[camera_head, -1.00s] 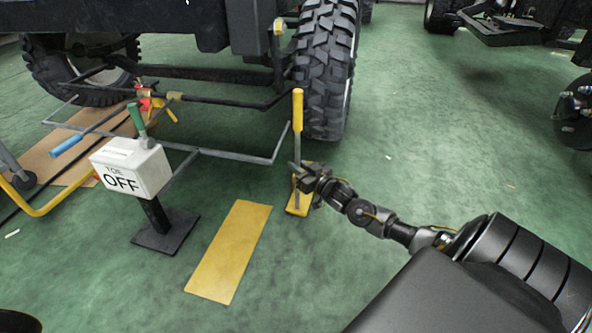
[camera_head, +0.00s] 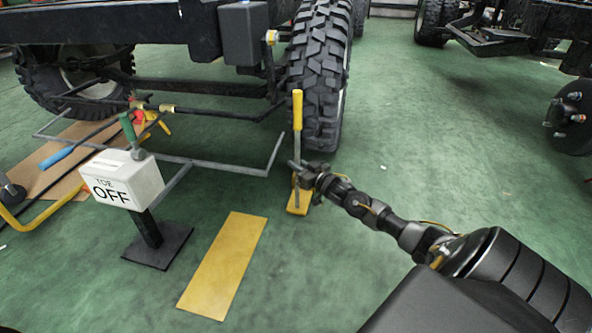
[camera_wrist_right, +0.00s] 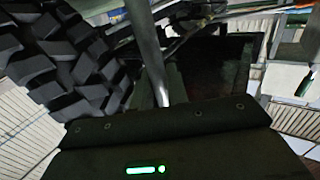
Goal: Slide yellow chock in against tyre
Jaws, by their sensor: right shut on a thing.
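The yellow chock (camera_head: 297,205) lies on the green floor in front of the tyre (camera_head: 319,80). A grey rod with a yellow grip (camera_head: 297,110) stands upright from it. My right gripper (camera_head: 304,174) is shut on the rod, below the yellow grip. The chock's far end is close to the tyre's foot; my gripper partly covers it, so I cannot tell whether they touch. In the right wrist view the rod (camera_wrist_right: 150,60) rises from the gripper and the tyre's tread (camera_wrist_right: 65,65) is at the left. My left gripper is not in view.
A yellow plate (camera_head: 224,265) lies flat on the floor left of the chock. A white "TOE OFF" box (camera_head: 122,180) stands on a black base (camera_head: 157,246). A grey bar frame (camera_head: 225,168) runs low before the vehicle. The floor right of the tyre is clear.

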